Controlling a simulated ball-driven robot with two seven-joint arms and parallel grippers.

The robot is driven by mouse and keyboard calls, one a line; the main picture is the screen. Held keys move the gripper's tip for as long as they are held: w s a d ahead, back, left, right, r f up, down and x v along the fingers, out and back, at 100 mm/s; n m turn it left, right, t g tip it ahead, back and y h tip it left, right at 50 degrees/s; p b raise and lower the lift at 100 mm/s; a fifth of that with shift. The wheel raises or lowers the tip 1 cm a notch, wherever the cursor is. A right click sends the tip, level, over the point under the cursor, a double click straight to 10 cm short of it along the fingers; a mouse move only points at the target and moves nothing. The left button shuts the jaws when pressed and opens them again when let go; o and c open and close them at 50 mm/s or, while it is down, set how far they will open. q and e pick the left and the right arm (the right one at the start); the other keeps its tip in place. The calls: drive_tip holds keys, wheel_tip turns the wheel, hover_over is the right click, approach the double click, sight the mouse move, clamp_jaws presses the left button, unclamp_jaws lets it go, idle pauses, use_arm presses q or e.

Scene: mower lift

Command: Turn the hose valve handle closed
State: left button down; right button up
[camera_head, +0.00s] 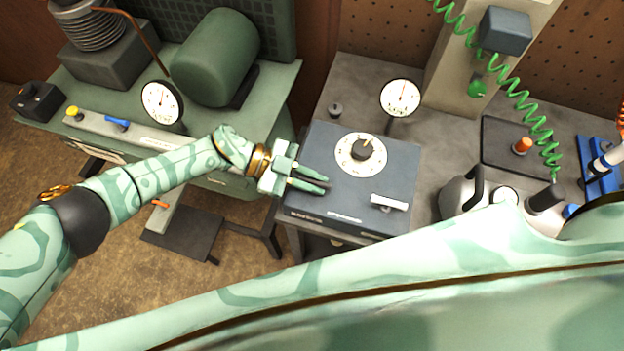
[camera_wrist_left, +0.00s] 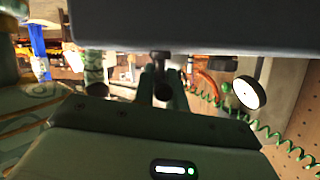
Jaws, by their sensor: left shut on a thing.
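My left gripper (camera_head: 318,184) reaches in from the left, its fingers pointing right over the front left of a dark control box (camera_head: 408,165). In the left wrist view the fingers (camera_wrist_left: 161,90) are close around a dark cylinder (camera_wrist_left: 163,92), which is small and shaded. I cannot tell whether it is the hose valve handle. The box carries a round dial with a black knob (camera_head: 363,150) and a pale lever (camera_head: 388,202), both apart from the fingers. A blue lever (camera_head: 117,122) lies on the left bench. My right gripper is not in view.
A pressure gauge (camera_head: 400,97) stands behind the box and another gauge (camera_head: 162,102) on the left. A green coiled hose (camera_head: 515,85) hangs at the right. A grey jug (camera_head: 470,195) stands beside the box. My own pale green body fills the lower foreground.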

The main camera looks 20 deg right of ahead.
use_arm(q)
drive_tip(key=c, duration=1.4)
unclamp_jaws()
drive_tip(key=shift+c, duration=0.2)
drive_tip(key=b+v, duration=0.1)
drive_tip(key=v, duration=1.5)
drive_tip(key=shift+w, duration=0.15)
